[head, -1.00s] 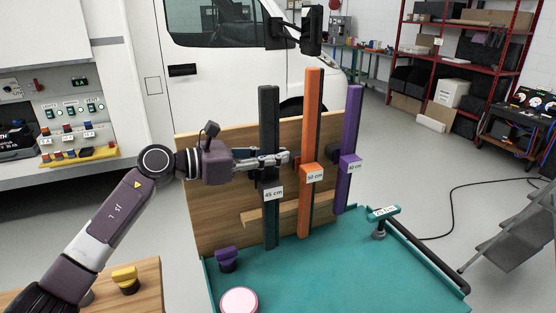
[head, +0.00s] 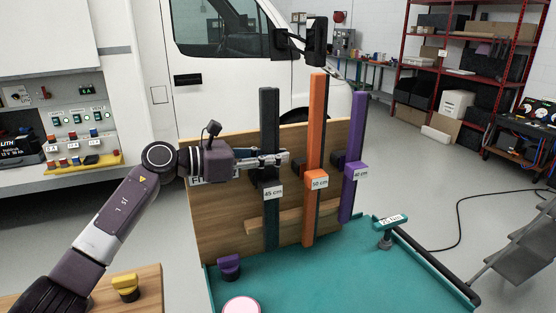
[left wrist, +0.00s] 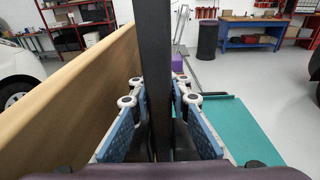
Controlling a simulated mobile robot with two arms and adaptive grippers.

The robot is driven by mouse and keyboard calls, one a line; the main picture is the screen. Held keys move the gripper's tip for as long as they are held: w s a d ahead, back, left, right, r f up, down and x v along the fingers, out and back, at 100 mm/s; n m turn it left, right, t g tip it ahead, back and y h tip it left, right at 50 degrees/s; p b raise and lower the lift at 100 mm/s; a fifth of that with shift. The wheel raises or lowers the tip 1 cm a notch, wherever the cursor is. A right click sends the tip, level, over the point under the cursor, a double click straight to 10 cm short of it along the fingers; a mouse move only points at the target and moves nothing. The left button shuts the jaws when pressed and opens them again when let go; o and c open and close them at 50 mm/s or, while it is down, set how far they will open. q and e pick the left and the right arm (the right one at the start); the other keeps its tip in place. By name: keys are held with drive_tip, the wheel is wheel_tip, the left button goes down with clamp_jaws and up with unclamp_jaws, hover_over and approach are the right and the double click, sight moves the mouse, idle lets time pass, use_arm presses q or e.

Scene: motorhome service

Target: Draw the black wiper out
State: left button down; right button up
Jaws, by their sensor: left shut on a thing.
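The black wiper (head: 270,130) is a tall dark upright strip with a white "45 cm" label, standing in front of the wooden board. My left gripper (head: 276,160) reaches it from the left and is shut on its upper part, above the label. In the left wrist view the wiper (left wrist: 153,45) runs upright between the blue-padded fingers (left wrist: 158,110), which press on both sides. My right gripper is not in view.
An orange wiper (head: 316,130) labelled 50 cm and a purple wiper (head: 354,150) stand close on the right. The wooden board (head: 225,225) is behind. The teal tray (head: 330,285) holds a purple knob (head: 229,267), a pink disc (head: 241,308) and a teal-topped handle (head: 389,224).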

use_arm(q)
drive_tip(key=c, duration=1.7)
unclamp_jaws()
drive_tip(key=shift+c, duration=0.2)
drive_tip(key=shift+a, duration=0.1)
